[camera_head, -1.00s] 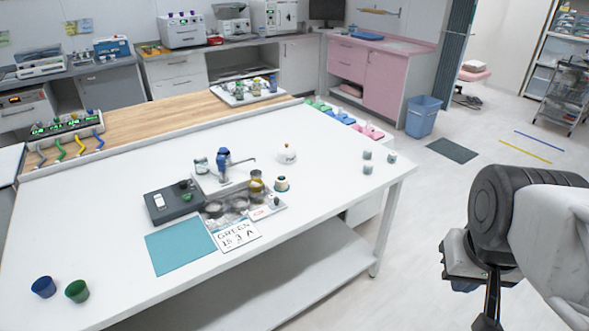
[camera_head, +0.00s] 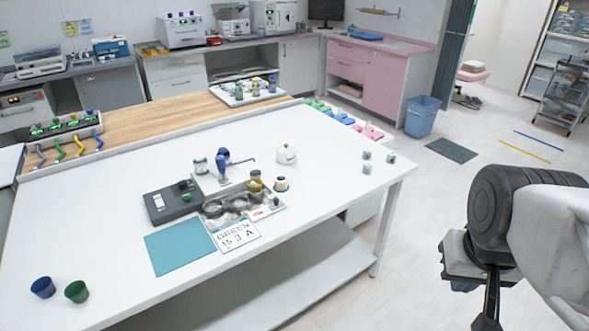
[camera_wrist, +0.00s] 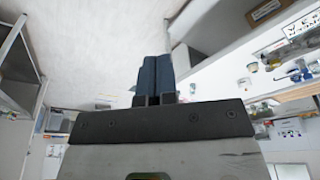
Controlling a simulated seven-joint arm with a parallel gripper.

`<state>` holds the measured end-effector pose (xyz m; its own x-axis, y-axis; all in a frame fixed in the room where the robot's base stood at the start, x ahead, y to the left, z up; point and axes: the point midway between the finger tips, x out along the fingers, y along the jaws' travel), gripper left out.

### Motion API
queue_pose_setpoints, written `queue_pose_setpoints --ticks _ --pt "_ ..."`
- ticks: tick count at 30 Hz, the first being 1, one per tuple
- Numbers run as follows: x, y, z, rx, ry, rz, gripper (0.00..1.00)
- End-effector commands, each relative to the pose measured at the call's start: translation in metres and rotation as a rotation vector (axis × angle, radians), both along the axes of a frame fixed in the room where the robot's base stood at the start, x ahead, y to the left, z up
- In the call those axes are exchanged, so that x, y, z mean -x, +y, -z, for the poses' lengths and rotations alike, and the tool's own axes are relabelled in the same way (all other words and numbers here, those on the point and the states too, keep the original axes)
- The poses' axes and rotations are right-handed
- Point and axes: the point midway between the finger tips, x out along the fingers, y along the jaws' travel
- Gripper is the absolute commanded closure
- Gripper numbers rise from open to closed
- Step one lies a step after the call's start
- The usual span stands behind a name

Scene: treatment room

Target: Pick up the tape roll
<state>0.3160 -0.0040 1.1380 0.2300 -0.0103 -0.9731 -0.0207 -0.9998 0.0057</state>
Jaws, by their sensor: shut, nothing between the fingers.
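A small upright roll with a pale rim and dark centre, which looks like the tape roll (camera_head: 281,184), stands on the white table right of the middle, beside a metal tray. It is too small to make out clearly. In the wrist view I cannot pick it out for sure. My gripper (camera_wrist: 154,70) shows in the wrist view with its two dark blue fingers together and nothing between them. In the head view my arm is at the lower right, off the table's right side and well apart from the roll.
Near the roll are a metal tray (camera_head: 211,222), an amber jar (camera_head: 255,183), a white round pot (camera_head: 286,154) and a blue-topped device (camera_head: 222,167). Several small grey cups (camera_head: 367,168) stand near the right edge. The table's (camera_head: 330,160) front right part is clear.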

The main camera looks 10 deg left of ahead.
Motion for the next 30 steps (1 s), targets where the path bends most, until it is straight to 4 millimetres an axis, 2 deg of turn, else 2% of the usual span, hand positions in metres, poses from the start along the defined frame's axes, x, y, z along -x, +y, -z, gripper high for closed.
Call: queue_pose_setpoints --ticks 2,3,18,30 --pt "0.0000 0.0000 0.0000 0.000 0.000 0.000 1.00" --pt "0.0000 0.0000 0.0000 0.000 0.000 0.000 0.97" --pt "0.0000 0.0000 0.0000 0.000 0.000 0.000 0.20" --pt "-0.0046 0.0007 -0.0005 0.005 -0.006 -0.020 0.19"
